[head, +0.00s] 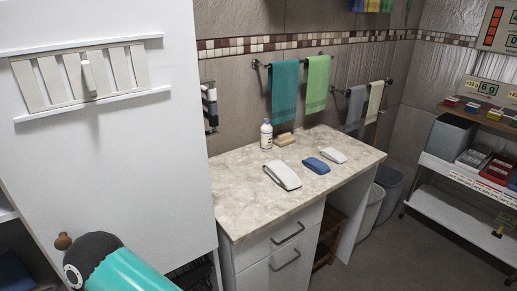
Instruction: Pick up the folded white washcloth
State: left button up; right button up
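Two folded white cloths lie flat on the stone-topped counter (245,190). The larger folded white cloth (283,175) is nearer the front. The smaller folded white cloth (333,155) is farther right and back. I cannot tell from the picture alone which of them is the washcloth. A folded blue cloth (316,165) lies between them, apart from both. Neither of my grippers shows in the head view.
A white bottle (266,134) and a tan block (285,139) stand at the counter's back. A tall white panel (130,150) borders the counter on the left. Teal (285,90) and green (317,83) towels hang above. The counter's front left is clear.

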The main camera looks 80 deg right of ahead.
aim_at(332, 154)
jog(key=z, duration=0.05)
jog(key=k, duration=0.55)
jog(key=u, duration=1.15)
jog(key=i, duration=0.1)
jog(key=z, duration=2.7)
jog(key=i, duration=0.5)
jog(key=z, duration=1.3)
jog(key=k, duration=0.35)
jog(key=z, duration=0.4)
jog(key=i, duration=0.35)
jog(key=u, duration=0.2)
